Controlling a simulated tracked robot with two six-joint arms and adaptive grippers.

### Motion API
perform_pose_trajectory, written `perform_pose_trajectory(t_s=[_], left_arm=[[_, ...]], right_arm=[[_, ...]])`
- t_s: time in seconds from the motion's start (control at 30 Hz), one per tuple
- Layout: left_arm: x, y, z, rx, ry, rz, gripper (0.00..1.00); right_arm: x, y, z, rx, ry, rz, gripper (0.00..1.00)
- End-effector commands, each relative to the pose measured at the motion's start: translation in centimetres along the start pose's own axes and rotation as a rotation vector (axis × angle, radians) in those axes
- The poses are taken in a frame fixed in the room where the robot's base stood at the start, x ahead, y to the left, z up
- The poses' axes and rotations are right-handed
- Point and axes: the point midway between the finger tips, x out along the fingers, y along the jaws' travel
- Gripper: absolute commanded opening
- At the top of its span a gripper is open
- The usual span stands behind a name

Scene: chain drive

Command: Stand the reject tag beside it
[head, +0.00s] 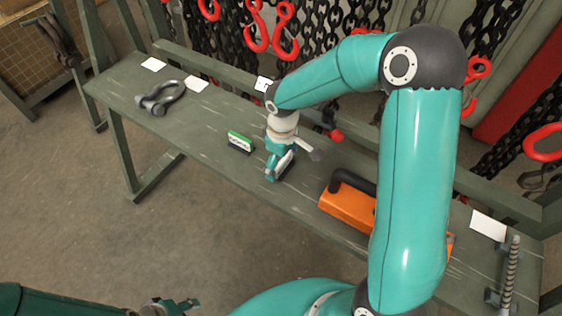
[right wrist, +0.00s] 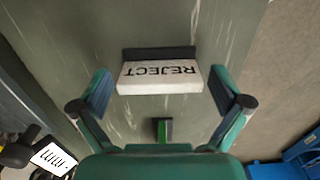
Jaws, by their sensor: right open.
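The reject tag (right wrist: 160,77) is a small white block on a dark base, with its lettering upside down in the right wrist view. In the head view, a small green-and-white sign with a dark base (head: 240,142) stands on the bench and looks like the same tag. My right gripper (head: 280,168) is open just right of it, pointing down. In the right wrist view the tag lies ahead, between the lines of the two spread fingers (right wrist: 160,95), and no finger visibly touches it. My left gripper (head: 180,304) is at the bottom left, away from the bench; its jaws are unclear.
The bench (head: 215,118) holds a grey shackle (head: 162,97), white cards (head: 197,84) and an orange tool with a dark handle (head: 345,204). A white card (head: 488,224) and a ridged rod (head: 511,275) stand right. Black chains with red hooks (head: 285,30) hang behind.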

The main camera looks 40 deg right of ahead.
Motion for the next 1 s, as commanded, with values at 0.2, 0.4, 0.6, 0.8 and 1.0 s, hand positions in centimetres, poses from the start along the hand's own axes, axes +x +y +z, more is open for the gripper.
perform_pose_trajectory(t_s=[0.2, 0.4, 0.6, 0.8, 1.0], left_arm=[[-0.3, 0.1, 0.0, 0.0, 0.0, 0.0, 0.4], [-0.4, 0.1, 0.0, 0.0, 0.0, 0.0, 0.4], [-0.7, 0.2, 0.0, 0.0, 0.0, 0.0, 0.4], [-0.9, 0.3, 0.0, 0.0, 0.0, 0.0, 0.4], [-1.0, 0.4, 0.0, 0.0, 0.0, 0.0, 0.4]], right_arm=[[-0.4, 0.0, 0.0, -0.001, 0.0, 0.0, 1.0], [-2.7, 0.1, -0.1, -0.001, 0.004, 0.003, 1.0], [-6.8, 0.0, -0.1, 0.0, 0.006, 0.002, 1.0], [-10.4, 0.0, -0.2, -0.001, 0.004, 0.002, 1.0], [-12.0, 0.0, -0.1, -0.001, 0.001, 0.0, 1.0]])
